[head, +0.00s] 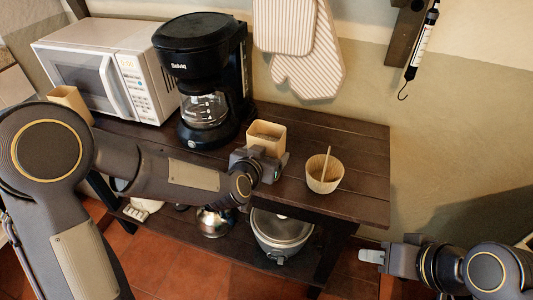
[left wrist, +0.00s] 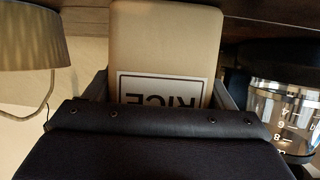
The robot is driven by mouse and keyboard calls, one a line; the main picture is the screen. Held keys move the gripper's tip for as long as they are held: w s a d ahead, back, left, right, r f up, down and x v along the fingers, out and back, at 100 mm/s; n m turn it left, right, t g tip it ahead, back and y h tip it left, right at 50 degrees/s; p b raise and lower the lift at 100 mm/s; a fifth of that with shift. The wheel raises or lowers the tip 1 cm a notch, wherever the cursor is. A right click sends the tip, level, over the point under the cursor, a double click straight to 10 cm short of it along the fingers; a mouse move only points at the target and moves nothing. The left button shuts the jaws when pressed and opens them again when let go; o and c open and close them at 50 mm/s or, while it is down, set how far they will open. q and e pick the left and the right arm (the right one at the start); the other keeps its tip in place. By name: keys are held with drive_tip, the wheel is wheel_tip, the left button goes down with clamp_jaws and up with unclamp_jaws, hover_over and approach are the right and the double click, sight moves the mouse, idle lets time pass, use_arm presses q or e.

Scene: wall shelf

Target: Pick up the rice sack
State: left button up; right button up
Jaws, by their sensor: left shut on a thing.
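The rice sack (head: 266,134) is a small beige block-shaped bag at the shelf's front, right of the coffee maker. In the left wrist view the sack (left wrist: 165,45) shows upside down with a RICE label, between the fingers. My left gripper (head: 261,163) is shut on it from the front, one finger on each side. The gripper hides the sack's lower part, so I cannot tell whether its base touches the wood. My right gripper (head: 375,256) is empty at the lower right, apart from the shelf; its finger gap is unclear.
A black coffee maker (head: 203,75) and a white microwave (head: 105,72) stand left of the sack. A ribbed cup with a stick (head: 324,178) stands to its right. A pot (head: 281,232) sits on the lower shelf. The wooden top (head: 365,160) is clear at the right.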

use_arm(q)
drive_tip(key=shift+r, duration=0.15)
wheel_tip(320, 180, up, 4)
drive_tip(key=shift+s+f+p, duration=0.1)
drive_tip(key=shift+s+p, duration=0.05)
drive_tip(key=shift+p, duration=0.45)
drive_tip(key=s+r+p, duration=0.3)
drive_tip(key=s+r, duration=0.2)
drive_tip(key=r, duration=0.1)
drive_tip(key=p, duration=0.2)
approach(267, 143)
drive_tip(key=d, duration=0.1)
drive_tip(key=s+d+r, duration=0.2)
drive_tip(key=shift+d, duration=0.15)
